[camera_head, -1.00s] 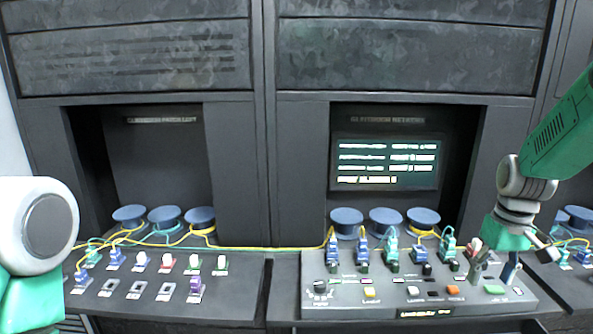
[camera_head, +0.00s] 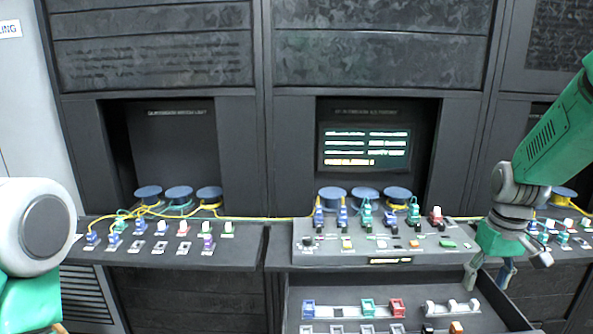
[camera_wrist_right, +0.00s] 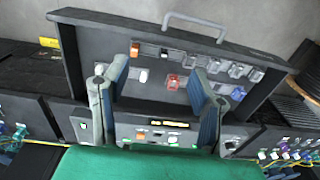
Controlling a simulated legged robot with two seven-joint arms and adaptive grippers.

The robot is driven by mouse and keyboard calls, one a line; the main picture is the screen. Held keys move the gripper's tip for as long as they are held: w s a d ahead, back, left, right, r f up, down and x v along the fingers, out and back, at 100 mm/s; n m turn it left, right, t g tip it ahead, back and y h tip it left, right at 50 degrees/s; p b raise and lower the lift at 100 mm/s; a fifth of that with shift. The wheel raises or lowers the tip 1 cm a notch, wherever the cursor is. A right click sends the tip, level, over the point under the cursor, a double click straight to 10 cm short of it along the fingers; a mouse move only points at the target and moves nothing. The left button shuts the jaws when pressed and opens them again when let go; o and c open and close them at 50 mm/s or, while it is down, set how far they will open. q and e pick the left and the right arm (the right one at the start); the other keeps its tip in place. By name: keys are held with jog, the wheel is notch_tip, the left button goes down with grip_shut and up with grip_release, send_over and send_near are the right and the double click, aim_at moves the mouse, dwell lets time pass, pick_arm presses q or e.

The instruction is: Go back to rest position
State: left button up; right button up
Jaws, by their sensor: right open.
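My right gripper (camera_head: 489,284) is at the right of the head view, pointing down, with its two blue-grey fingers apart and nothing between them. It appears in front of the right end of the control console (camera_head: 420,258) and beside an open drawer (camera_head: 509,316). In the right wrist view the spread fingers (camera_wrist_right: 158,75) frame the drawer, its handle and the console front, with an empty gap between them. My left arm shows only as a white and green link at the left edge of the head view; its gripper is out of frame.
The console carries coloured connectors, buttons and a knob. A left patch shelf (camera_head: 252,242) holds more connectors, joined by a yellow cable (camera_head: 262,218). Blue spools (camera_head: 333,194) stand behind. A lit screen (camera_head: 365,147) is in the right recess. The drawer holds several coloured parts.

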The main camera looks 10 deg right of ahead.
jog(key=s+a+f+b, duration=0.2)
jog(key=s+a+f, duration=0.15)
jog(key=f, duration=0.55)
jog(key=s+a+f+n+h+b, duration=0.1)
jog(key=s+a+f+b, duration=0.15)
jog(key=s+f, duration=0.45)
jog(key=s+a+f+b, duration=0.2)
jog(key=s+f+b, duration=0.1)
jog(key=f, duration=0.9)
jog(key=s+a+f+b, duration=0.2)
jog(key=s+a+f, duration=0.1)
jog(key=s, duration=0.4)
jog(key=s+a+f+b, duration=0.2)
jog(key=s+a+f, duration=0.1)
jog(key=s+f, duration=0.3)
jog(key=shift+s+a+n+t+y, duration=0.3)
jog(key=shift+s+a+n+y, duration=0.1)
jog(key=shift+s, duration=0.85)
